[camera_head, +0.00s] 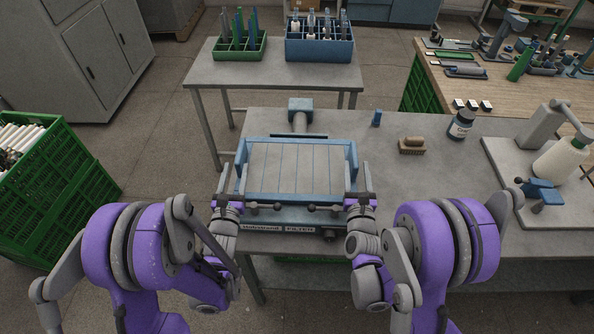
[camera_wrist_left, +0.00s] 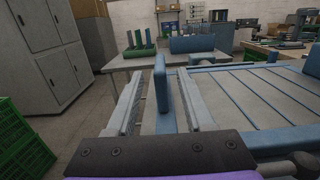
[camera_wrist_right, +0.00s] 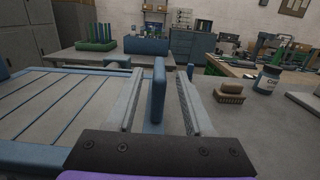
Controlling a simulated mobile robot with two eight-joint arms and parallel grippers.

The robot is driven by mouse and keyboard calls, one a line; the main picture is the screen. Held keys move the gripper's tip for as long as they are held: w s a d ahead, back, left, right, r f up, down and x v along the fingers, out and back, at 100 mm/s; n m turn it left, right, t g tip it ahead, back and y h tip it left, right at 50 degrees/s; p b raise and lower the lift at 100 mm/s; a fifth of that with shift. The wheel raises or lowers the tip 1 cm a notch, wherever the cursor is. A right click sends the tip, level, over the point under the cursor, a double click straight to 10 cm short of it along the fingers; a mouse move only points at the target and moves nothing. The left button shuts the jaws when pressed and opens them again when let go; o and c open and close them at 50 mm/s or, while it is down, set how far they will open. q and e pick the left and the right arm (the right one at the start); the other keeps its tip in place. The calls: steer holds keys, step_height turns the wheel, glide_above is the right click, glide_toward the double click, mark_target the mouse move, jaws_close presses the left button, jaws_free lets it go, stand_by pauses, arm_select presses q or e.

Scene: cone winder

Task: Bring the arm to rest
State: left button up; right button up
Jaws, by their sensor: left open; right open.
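My left gripper (camera_head: 227,183) is at the left end of a blue-framed tray with a grey slatted bed (camera_head: 295,168). In the left wrist view its open fingers (camera_wrist_left: 160,95) stand on either side of the tray's upright blue side wall (camera_wrist_left: 162,85), with gaps to it. My right gripper (camera_head: 359,181) is at the tray's right end. In the right wrist view its open fingers (camera_wrist_right: 158,95) flank the other blue side wall (camera_wrist_right: 158,85), also apart from it. Both arms reach forward from the near edge.
The tray is on a grey table (camera_head: 400,205). To its right are a brush (camera_head: 411,146), a dark bottle (camera_head: 461,124) and a winder with a white cone (camera_head: 560,162). A blue clamp-like block (camera_head: 300,108) is behind. Green crates (camera_head: 75,165) stand at left. The table's front right is clear.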

stand_by(0.4)
